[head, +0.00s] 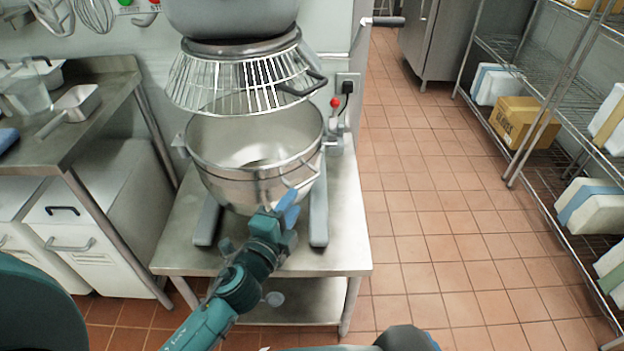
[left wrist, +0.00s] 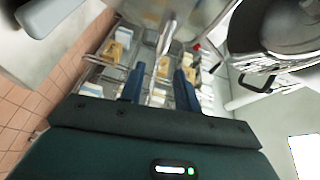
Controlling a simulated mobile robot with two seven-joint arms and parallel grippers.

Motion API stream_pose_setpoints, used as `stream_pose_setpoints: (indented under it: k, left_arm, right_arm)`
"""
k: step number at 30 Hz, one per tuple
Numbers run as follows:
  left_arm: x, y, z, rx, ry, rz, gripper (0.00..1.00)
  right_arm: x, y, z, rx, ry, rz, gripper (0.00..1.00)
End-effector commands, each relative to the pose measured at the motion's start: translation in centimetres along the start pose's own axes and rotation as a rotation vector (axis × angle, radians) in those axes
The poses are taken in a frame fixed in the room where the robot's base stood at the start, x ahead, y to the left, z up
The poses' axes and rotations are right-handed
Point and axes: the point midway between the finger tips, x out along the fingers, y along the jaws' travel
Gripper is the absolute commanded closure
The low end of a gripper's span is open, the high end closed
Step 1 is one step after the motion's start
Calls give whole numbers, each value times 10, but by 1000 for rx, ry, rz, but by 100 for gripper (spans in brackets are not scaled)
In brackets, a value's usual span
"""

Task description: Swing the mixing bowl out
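The steel mixing bowl (head: 245,165) sits in the mixer below the wire guard (head: 240,82), between two grey support legs. A thin metal handle (head: 302,180) stands out from the bowl's front right side. My left gripper (head: 288,206) is at the bowl's front, just below this handle. In the left wrist view its two blue fingers (left wrist: 159,88) are apart. A thin bright metal part shows between and beyond the fingers there; I cannot tell whether they touch it. The bowl's wall (left wrist: 190,18) is at the top of that view. My right gripper is not visible.
The mixer stands on a steel table (head: 345,225). A red-knobbed lever (head: 335,103) is right of the bowl. A steel counter (head: 95,85) is at left. Wire shelves (head: 545,85) with boxes line the right side. The tiled floor (head: 430,200) between is clear.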

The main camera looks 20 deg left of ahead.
Motion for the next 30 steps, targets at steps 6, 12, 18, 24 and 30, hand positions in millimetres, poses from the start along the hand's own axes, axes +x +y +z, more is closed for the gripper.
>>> stream_pose_setpoints:
  k: [6, 12, 18, 24, 30]
  left_arm:
    - [49, -1, 0, -3, 0, -1, 67]
    - [78, 0, 0, -4, 0, 0, 67]
    - [90, 0, 0, -4, -1, 2, 67]
    - [91, 0, 0, -5, 0, 1, 67]
    - [91, 0, 0, -5, 0, 1, 78]
  right_arm:
    - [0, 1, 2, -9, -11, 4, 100]
    - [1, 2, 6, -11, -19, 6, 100]
    - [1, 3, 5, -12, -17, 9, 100]
    - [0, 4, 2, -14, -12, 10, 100]
    - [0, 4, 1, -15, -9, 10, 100]
